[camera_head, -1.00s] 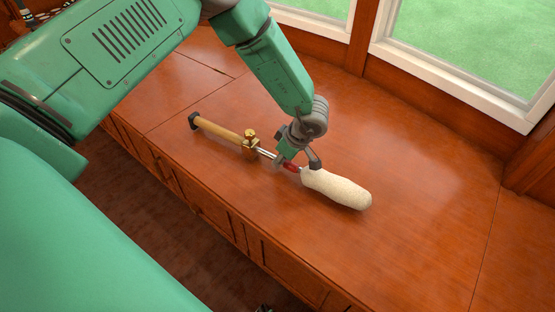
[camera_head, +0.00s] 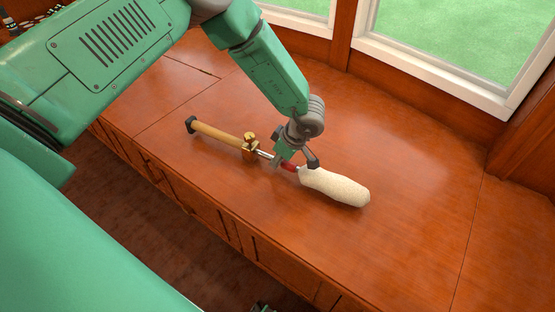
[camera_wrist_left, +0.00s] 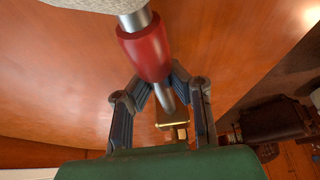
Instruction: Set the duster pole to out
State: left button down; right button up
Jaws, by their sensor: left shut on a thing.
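The duster pole lies across the wooden top, with a wooden handle (camera_head: 217,134) at left, a brass collar (camera_head: 250,147), a short bare metal rod (camera_head: 265,155), a red grip (camera_head: 289,167) and a cream fluffy head (camera_head: 335,187) at right. My left gripper (camera_head: 292,161) comes down over the pole and is shut at the red grip. In the left wrist view, the fingers (camera_wrist_left: 162,84) close around the lower end of the red grip (camera_wrist_left: 146,50) and the rod. The brass collar (camera_wrist_left: 172,117) shows beyond them, partly hidden. My right gripper does not show.
The wooden cabinet top (camera_head: 410,225) is clear around the pole. Its front edge drops to panelled doors (camera_head: 215,219). White-framed windows (camera_head: 455,45) and a wooden sill border the back.

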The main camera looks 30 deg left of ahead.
pick_arm(q)
jog(key=shift+a+f, duration=0.15)
jog(key=shift+a, duration=0.4)
jog(key=shift+a+f, duration=0.15)
jog(key=shift+a, duration=0.4)
jog(key=shift+d+r, duration=0.15)
jog(key=shift+d, duration=0.3)
jog(key=c, duration=2)
grip_release()
jog(key=shift+d+r, duration=0.1)
jog(key=shift+d, duration=0.15)
jog(key=o, duration=0.7)
jog(key=shift+d, duration=0.2)
jog(key=shift+a, duration=0.6)
jog(key=v, duration=1)
jog(key=shift+d, duration=0.4)
jog(key=shift+a+r, duration=0.1)
jog(key=shift+r, duration=0.65)
jog(key=shift+d, duration=0.35)
